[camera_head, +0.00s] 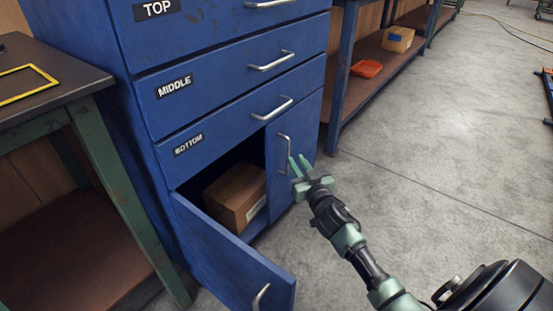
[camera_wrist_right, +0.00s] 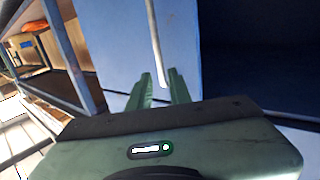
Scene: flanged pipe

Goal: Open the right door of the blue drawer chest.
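The blue drawer chest (camera_head: 145,80) stands left of centre in the head view, with drawers labelled top, middle and bottom. Its right door (camera_head: 306,125) is shut and has a vertical silver handle (camera_head: 284,150). My right gripper (camera_head: 298,164) is in front of this door, close to the lower part of the handle. In the right wrist view the two green fingers (camera_wrist_right: 160,85) are apart, and the handle (camera_wrist_right: 154,40) runs down toward the gap between them. I cannot tell whether they touch it. My left gripper is not in view.
The left door (camera_head: 230,258) stands swung open, with a cardboard box (camera_head: 236,195) inside the compartment. A workbench (camera_head: 50,90) stands at the left. Shelving (camera_head: 365,80) with an orange tray (camera_head: 367,68) stands to the right. The concrete floor (camera_head: 430,150) at right is largely clear.

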